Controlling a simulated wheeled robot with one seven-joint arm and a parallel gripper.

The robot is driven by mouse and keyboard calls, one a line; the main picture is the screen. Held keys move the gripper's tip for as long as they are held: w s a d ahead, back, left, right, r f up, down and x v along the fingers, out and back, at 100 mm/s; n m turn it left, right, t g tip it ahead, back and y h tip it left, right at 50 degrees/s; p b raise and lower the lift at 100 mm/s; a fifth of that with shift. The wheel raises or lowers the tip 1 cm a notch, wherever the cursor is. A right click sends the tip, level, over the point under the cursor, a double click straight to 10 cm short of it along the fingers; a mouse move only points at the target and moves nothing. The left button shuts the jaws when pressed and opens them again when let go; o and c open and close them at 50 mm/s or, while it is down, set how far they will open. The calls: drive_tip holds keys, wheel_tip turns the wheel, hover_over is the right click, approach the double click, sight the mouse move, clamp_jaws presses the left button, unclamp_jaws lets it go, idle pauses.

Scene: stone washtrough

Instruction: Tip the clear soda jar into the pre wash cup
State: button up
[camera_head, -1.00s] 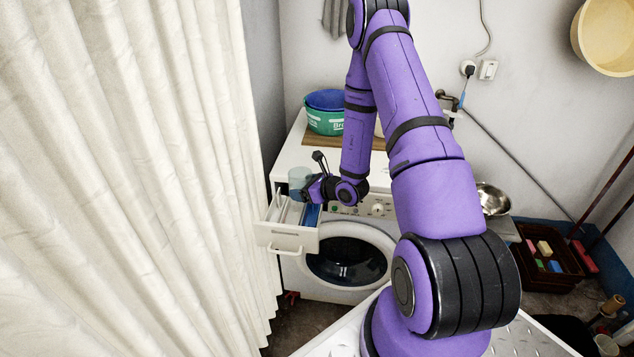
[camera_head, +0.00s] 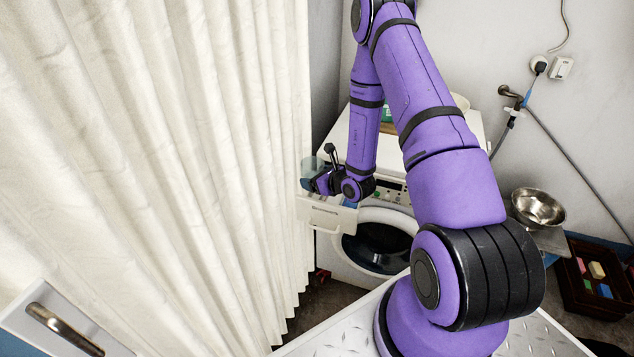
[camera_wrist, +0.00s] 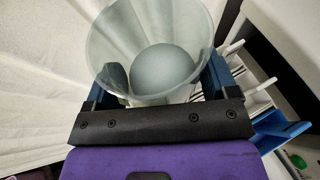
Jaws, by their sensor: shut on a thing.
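My gripper (camera_head: 320,180) is shut on the clear soda jar (camera_head: 310,169), at the open washing machine drawer (camera_head: 328,215). In the wrist view the jar (camera_wrist: 105,45) sits between the two blue fingers, with its wide mouth toward the camera. A smooth grey-blue rounded shape shows inside it; I cannot tell whether this is its contents or its base. The drawer's white and blue dividers (camera_wrist: 283,133) lie right of the jar in the wrist view. I cannot pick out the pre wash cup for sure; my gripper and arm hide much of the drawer.
A cream curtain (camera_head: 200,150) hangs close on the left, just behind the jar. The washing machine door (camera_head: 375,248) is below the drawer. A steel bowl (camera_head: 538,207) and a dark crate (camera_head: 590,305) are at right. A metal handle (camera_head: 65,328) shows at lower left.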

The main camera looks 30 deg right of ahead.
drive_tip(key=shift+s+a+r+m+g+y, duration=0.15)
drive_tip(key=shift+a+r+m+g+y, duration=0.15)
drive_tip(key=shift+m+y, duration=0.3)
drive_tip(key=shift+d+r, duration=0.1)
drive_tip(key=shift+s+a+r+m+g+y, duration=0.1)
drive_tip(key=shift+a+r+m+g+y, duration=0.2)
drive_tip(key=shift+m, duration=0.4)
drive_tip(key=shift+f, duration=0.1)
drive_tip(key=shift+d, duration=0.1)
drive_tip(key=shift+s+m+y, duration=0.1)
drive_tip(key=shift+m+y, duration=0.5)
drive_tip(key=shift+m, duration=0.1)
drive_tip(key=shift+r+g, duration=0.2)
drive_tip(key=shift+g, duration=0.1)
idle(0.3)
drive_tip(key=shift+a+m+y, duration=0.2)
drive_tip(key=shift+m+y, duration=0.3)
drive_tip(key=shift+m, duration=0.1)
